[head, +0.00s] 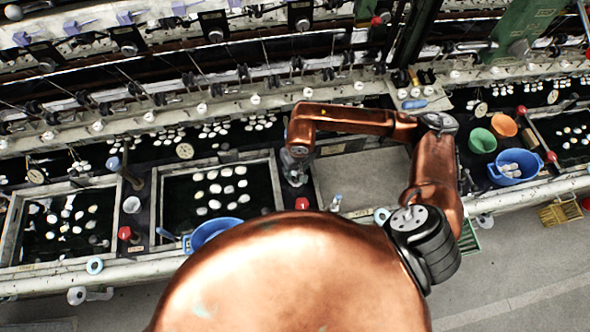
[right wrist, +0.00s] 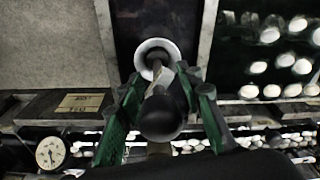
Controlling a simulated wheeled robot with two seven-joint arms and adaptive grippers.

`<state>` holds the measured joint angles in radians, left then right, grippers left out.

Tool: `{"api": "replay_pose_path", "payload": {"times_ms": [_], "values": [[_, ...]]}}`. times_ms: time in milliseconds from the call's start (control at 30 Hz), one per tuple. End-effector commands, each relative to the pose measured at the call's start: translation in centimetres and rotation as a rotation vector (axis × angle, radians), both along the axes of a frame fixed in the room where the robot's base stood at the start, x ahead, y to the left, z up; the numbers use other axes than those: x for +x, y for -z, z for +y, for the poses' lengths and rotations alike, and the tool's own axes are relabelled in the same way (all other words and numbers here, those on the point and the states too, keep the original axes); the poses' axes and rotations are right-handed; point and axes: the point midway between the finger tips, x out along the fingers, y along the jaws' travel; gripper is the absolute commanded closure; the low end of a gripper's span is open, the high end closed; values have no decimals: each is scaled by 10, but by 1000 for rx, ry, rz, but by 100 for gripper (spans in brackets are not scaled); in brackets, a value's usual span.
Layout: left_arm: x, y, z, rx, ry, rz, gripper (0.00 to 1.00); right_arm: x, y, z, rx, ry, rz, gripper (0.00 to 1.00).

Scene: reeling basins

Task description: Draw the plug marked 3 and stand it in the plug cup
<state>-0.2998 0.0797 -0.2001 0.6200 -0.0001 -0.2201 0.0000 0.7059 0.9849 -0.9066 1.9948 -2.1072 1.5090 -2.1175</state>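My right gripper (head: 296,172) hangs at the divider between the basin with white cocoons and the pale grey panel, largely hidden by its own wrist in the head view. In the right wrist view its green fingers (right wrist: 160,100) stand apart on either side of a dark round-headed plug (right wrist: 160,117); I see gaps beside the head. A pale tag (right wrist: 173,75) shows by the plug's shaft; no number is readable. A white-rimmed round opening (right wrist: 146,48) lies just beyond the shaft; I cannot tell if it is the plug cup. My left gripper is out of view.
A similar dark post (head: 126,168) and white ring (head: 132,205) stand left of the middle basin (head: 218,163). A blue bowl (head: 212,232) sits at its front edge. A small clear bottle (head: 336,203) stands by the grey panel (head: 365,178). Blue, green and orange bowls are at right.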

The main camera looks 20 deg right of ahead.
Motion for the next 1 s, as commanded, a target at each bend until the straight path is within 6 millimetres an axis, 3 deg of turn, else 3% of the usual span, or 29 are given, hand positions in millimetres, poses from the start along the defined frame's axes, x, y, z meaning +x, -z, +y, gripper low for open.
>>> {"api": "replay_pose_path", "payload": {"times_ms": [333,467,1000], "values": [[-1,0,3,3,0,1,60,0,0,0,-1,0,1,59],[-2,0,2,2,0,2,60,-1,-8,0,-1,0,-1,59],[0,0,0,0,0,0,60,-12,-106,0,0,0,-2,59]]}}
